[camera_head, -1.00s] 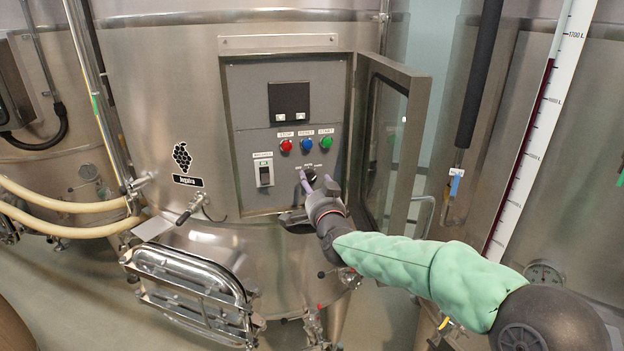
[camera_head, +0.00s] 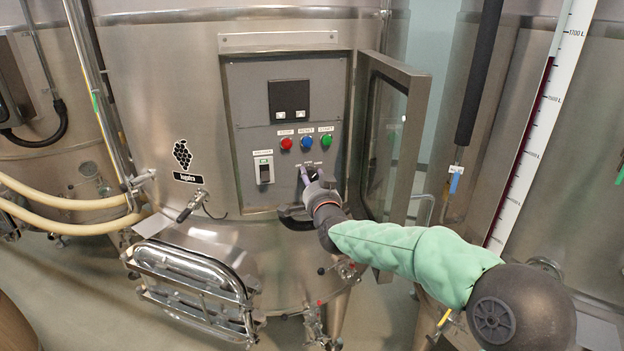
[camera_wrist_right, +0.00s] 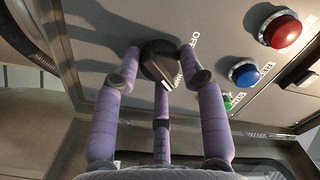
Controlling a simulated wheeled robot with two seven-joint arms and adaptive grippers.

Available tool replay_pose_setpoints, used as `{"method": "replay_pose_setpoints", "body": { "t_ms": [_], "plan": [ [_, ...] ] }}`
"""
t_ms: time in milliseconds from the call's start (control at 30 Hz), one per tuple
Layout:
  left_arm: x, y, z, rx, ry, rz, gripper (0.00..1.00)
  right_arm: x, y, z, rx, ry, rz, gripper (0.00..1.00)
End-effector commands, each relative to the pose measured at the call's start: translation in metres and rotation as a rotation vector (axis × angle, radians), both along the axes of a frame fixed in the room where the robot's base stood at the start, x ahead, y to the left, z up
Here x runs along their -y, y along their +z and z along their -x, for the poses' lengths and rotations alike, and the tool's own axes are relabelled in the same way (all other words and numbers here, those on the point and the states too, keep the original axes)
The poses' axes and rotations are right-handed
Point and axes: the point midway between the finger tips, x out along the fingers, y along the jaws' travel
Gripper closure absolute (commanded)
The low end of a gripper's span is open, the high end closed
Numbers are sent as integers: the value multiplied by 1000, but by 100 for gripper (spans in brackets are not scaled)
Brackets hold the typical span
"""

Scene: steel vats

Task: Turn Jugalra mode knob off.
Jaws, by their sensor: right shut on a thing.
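The mode knob (camera_wrist_right: 157,60) is a dark round knob with a light pointer bar, low on the grey control panel (camera_head: 247,110) of the Jugalra vat. In the right wrist view the purple fingers of my right gripper (camera_wrist_right: 162,58) are closed around it, two at its sides and one below. Labels reading OFF and apparently MAN sit beside the knob. In the head view my right gripper (camera_head: 311,178) is at the knob and hides most of it. The exact direction of the pointer is hard to tell. My left gripper is not in view.
A red button (camera_head: 286,143), a blue button (camera_head: 306,142) and a green button (camera_head: 326,140) sit above the knob. A switch (camera_head: 264,168) is to its left. The open cabinet door (camera_head: 408,150) stands at the right, close to my right arm.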

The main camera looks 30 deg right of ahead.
Motion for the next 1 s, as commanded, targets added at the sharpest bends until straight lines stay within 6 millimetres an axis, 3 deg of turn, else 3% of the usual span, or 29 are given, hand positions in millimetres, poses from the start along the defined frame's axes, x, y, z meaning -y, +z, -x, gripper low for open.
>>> {"method": "replay_pose_setpoints", "body": {
  "t_ms": [367, 1000],
  "plan": [
    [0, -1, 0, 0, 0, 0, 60, 1, 4, 0, -27, -3, 108, 92],
    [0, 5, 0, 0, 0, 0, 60, -1, 8, 0, -198, -4, 659, 92]
  ]
}}
